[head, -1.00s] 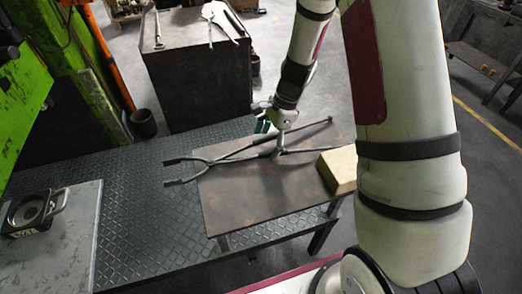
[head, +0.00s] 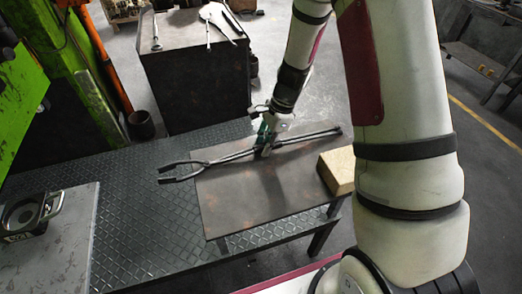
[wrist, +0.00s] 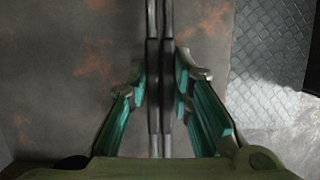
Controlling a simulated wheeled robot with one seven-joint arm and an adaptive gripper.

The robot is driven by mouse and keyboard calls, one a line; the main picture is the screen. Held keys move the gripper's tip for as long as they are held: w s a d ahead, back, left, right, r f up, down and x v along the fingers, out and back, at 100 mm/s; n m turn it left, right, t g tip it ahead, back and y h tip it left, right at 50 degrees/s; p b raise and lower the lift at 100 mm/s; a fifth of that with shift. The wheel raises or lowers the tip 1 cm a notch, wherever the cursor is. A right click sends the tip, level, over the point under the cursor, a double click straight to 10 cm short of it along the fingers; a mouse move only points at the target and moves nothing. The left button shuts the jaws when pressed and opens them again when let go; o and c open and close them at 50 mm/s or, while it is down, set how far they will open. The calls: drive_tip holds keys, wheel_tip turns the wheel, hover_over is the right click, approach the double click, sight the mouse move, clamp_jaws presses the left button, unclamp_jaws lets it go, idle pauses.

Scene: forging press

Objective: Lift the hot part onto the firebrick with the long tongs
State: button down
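The long dark tongs (head: 232,156) lie above the small steel table (head: 245,200), with their open jaws reaching left past its edge. My gripper (head: 266,145) is shut on the tongs' handles, which run close together and nearly parallel. In the wrist view, the green fingers of my gripper (wrist: 160,78) stand on either side of the two handles (wrist: 161,60). I cannot tell whether the tongs are clear of the tabletop. The pale yellow firebrick (head: 338,170) sits at the table's right end. I see no glowing part in either view.
A dark block with a round opening and a handle (head: 30,214) sits on a grey plate (head: 65,250) at left, beside the green press (head: 25,95). A dark cabinet (head: 198,85) carrying tools stands behind. The chequered platform (head: 140,215) between is clear.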

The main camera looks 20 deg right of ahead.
drive_tip(key=shift+s+f, duration=0.1)
drive_tip(key=shift+s, duration=0.3)
drive_tip(key=shift+r+p, duration=0.3)
drive_tip(key=shift+w+r+p, duration=0.15)
drive_tip(key=shift+r+p, duration=1)
drive_tip(key=shift+r, duration=1.2)
drive_tip(key=shift+w+r+p, duration=0.1)
drive_tip(key=shift+r+p, duration=1.05)
drive_tip(key=shift+r, duration=1.2)
